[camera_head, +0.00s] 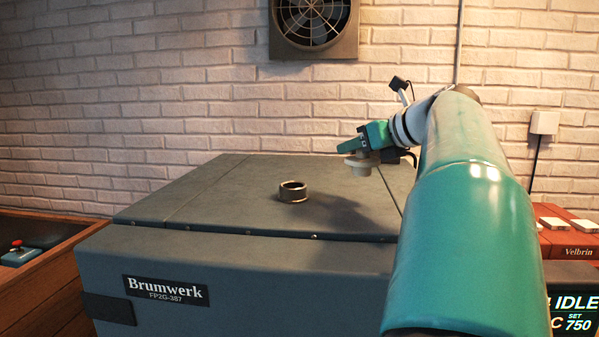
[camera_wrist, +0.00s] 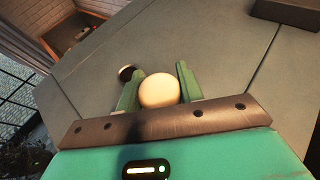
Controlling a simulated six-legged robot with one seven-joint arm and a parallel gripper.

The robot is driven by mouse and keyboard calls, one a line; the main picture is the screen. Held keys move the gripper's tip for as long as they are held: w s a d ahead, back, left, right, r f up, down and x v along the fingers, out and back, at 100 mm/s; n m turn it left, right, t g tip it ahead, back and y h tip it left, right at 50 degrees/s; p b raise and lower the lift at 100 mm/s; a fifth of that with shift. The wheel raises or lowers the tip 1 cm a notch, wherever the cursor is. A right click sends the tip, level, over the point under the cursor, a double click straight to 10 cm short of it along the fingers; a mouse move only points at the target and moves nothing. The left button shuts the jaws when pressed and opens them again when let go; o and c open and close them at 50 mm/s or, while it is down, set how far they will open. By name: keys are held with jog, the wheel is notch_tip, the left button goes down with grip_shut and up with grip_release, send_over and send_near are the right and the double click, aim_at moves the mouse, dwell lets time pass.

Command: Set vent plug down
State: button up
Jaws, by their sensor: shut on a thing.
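My gripper (camera_head: 351,151) is shut on a pale cream vent plug (camera_head: 359,167) and holds it above the right part of the dark grey kiln lid (camera_head: 232,190). In the wrist view the plug's round top (camera_wrist: 159,90) sits between the two green fingers (camera_wrist: 156,84). A short metal vent collar (camera_head: 293,191) stands on the lid to the left of my gripper, apart from the plug. Its opening shows dark, and part of it shows in the wrist view (camera_wrist: 127,72) beside the left finger. The plug's underside against the lid is hidden in the wrist view.
The kiln body (camera_head: 240,290) carries a Brumwerk label. A wooden bench (camera_head: 50,290) with a red-button box (camera_head: 19,254) is at left. Red Velbrin boxes (camera_head: 570,242) and an IDLE display (camera_head: 574,312) are at right. The lid around the collar is clear.

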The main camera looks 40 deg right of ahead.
aim_at(362, 156)
jog(key=d+f, duration=0.2)
jog(key=shift+w+d+f, duration=0.15)
jog(key=shift+w+f, duration=0.05)
jog(key=shift+f, duration=0.1)
jog(key=f, duration=0.3)
jog(key=shift+d+f, duration=0.1)
jog(key=shift+d, duration=0.2)
jog(key=shift+f, duration=0.25)
jog(key=shift+a+f, duration=0.1)
jog(key=o, duration=1.1)
jog(key=v, duration=1.2)
